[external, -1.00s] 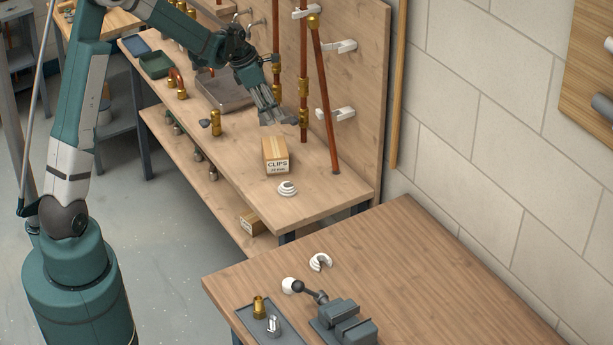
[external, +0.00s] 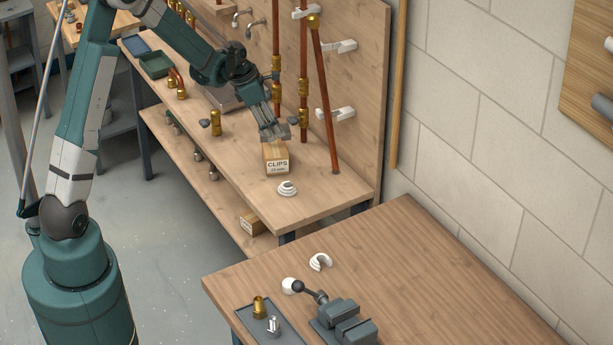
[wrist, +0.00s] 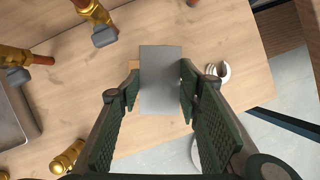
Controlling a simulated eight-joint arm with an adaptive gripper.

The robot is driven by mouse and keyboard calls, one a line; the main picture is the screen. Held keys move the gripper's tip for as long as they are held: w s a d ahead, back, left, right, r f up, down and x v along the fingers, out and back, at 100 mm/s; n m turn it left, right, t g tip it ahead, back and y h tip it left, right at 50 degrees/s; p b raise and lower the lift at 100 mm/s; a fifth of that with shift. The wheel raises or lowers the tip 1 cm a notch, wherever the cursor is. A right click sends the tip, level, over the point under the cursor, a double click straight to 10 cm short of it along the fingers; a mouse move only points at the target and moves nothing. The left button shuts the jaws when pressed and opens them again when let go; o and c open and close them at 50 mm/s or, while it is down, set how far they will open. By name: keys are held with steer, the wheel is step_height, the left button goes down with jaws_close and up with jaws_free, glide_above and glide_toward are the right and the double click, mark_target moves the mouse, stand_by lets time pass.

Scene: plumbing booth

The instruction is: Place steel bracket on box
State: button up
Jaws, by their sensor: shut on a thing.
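The steel bracket (wrist: 161,70) shows in the wrist view as a flat grey plate between my fingers. My gripper (wrist: 160,90) is shut on it; in the external view, the gripper (external: 274,136) points down just above the box. The box (external: 277,163) is a small cardboard carton marked CLIPS, near the front end of the pegboard-side bench. In the wrist view the bracket covers most of it, and only tan edges (wrist: 134,62) show. Whether the bracket touches the box top I cannot tell.
A white ring-shaped clip (external: 287,188) lies in front of the box. Copper pipes (external: 303,85) and a leaning pipe (external: 326,110) stand close behind. A brass valve (external: 215,123) is to the left. A separate bench holds a vise (external: 343,322).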

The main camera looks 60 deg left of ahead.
steer(key=shift+f, duration=1.85)
steer(key=shift+f+b, duration=0.15)
steer(key=shift+b, duration=0.15)
steer(key=o, duration=1)
steer(key=shift+c, duration=0.2)
steer(key=shift+r, duration=0.2)
steer(key=p+v, duration=0.1)
steer(key=v, duration=1.1)
steer(key=shift+s, duration=0.1)
